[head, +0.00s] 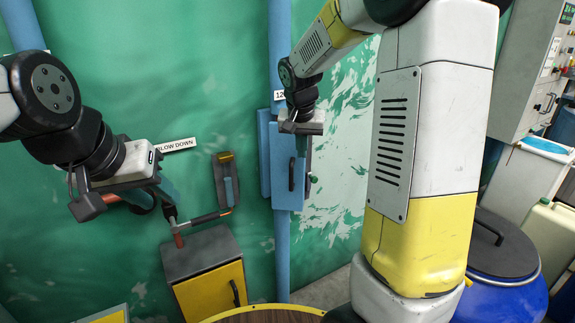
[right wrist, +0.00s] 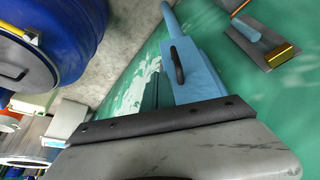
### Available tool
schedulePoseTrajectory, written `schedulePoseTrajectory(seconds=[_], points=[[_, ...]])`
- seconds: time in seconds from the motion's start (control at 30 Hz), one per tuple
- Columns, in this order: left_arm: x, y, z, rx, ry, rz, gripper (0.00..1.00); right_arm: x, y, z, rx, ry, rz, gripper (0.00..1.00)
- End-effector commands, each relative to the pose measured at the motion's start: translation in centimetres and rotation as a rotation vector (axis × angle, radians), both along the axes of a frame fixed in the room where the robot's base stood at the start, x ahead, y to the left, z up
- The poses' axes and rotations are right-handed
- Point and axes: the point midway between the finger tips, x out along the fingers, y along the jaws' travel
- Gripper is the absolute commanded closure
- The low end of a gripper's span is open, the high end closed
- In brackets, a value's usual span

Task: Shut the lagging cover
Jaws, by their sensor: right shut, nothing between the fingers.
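The lagging cover (head: 281,190) is a blue box-like shell around the vertical blue pipe, with a dark bar handle on its front. In the right wrist view the cover (right wrist: 198,78) and its handle (right wrist: 177,65) show beyond the gripper. Whether its edges meet is hard to tell. My right gripper (head: 301,146) is shut and empty, in front of the cover's upper part and above the handle in the head view; contact cannot be judged. My left gripper (head: 170,208) is well left of the cover, by a dark bar above the cabinet; its finger gap is unclear.
A grey-topped yellow cabinet (head: 203,255) stands below my left gripper. A wall plate (head: 227,182) with a blue lever and a "BLOW DOWN" sign (head: 176,145) are left of the pipe (head: 280,65). A blue drum (head: 510,285) stands at the right.

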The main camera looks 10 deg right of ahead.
Motion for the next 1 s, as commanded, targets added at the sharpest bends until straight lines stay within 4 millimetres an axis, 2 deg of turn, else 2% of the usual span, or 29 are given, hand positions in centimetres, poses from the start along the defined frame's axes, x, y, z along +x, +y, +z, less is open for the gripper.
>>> schedulePoseTrajectory(seconds=[0.17, 0.57, 0.77, 1.0], points=[[0.0, 0.0, 0.0, 0.0, 0.0, 0.0, 0.64, 0.6, -0.2, -1.7, -0.003, 0.004, -0.001, 1.0], [0.0, 0.0, 0.0, 0.0, 0.0, 0.0, 0.64, 3.4, -1.2, -9.4, -0.001, 0.006, -0.001, 1.0], [0.0, 0.0, 0.0, 0.0, 0.0, 0.0, 0.64, 6.3, -2.1, -9.3, 0.0, -0.001, -0.002, 1.0], [0.0, 0.0, 0.0, 0.0, 0.0, 0.0, 0.64, 7.3, -2.4, -9.3, 0.0, 0.0, 0.0, 1.0]])
